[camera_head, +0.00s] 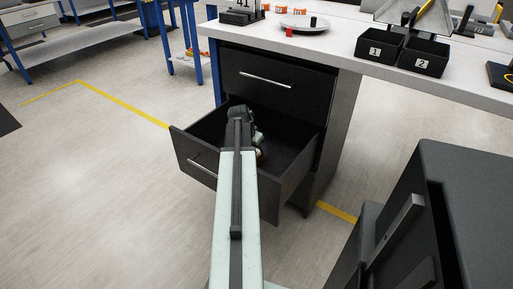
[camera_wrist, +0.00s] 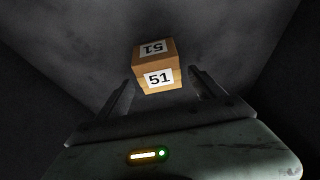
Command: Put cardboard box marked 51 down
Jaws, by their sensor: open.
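The cardboard box marked 51 (camera_wrist: 158,68) is a small brown cube with white labels on two visible faces. In the wrist view it is just ahead of my gripper (camera_wrist: 160,84), centred between the two fingers. The fingers are open, with a dark gap on each side of the box. It appears to rest on the dark floor of the open drawer (camera_head: 193,164).
A shut drawer with a handle (camera_head: 266,80) is directly above the open one. The workbench (camera_head: 340,45) carries black bins marked 1 (camera_head: 378,48) and 2 (camera_head: 424,56). The drawer walls stand close around my arm. Bare floor lies to the left.

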